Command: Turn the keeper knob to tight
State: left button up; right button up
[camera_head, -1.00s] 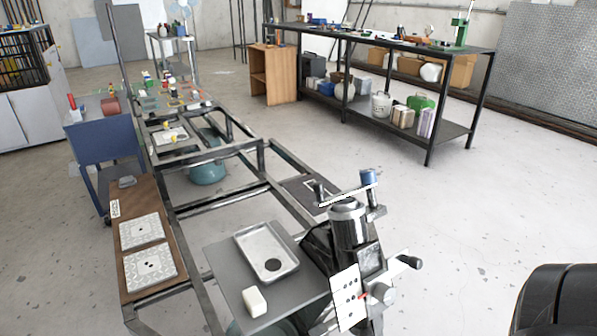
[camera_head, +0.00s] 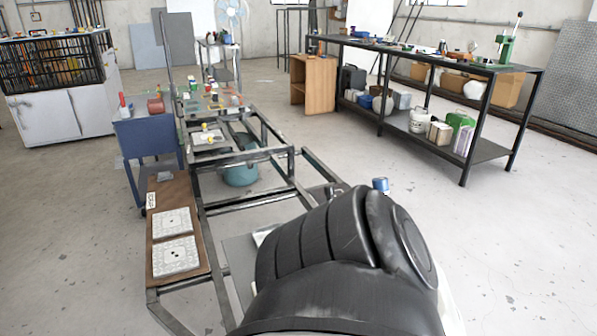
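My dark, ribbed arm part covers the bottom centre of the head view and hides most of the spring machine at the near end of the steel frame. Only a blue cap (camera_head: 380,184) on top of the machine shows above the arm. The keeper knob cannot be made out behind the arm. Neither gripper is in view, so I cannot tell whether either one is on the machine.
A steel frame (camera_head: 290,152) runs away from the machine. A brown board (camera_head: 158,225) with two patterned plates lies along its left side. A blue cart (camera_head: 148,140) stands farther left. A black workbench (camera_head: 432,58) stands at the back right. Floor to the right is clear.

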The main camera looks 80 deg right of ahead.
aim_at(382, 184)
jog(key=k, duration=0.75)
jog(key=z, duration=0.9)
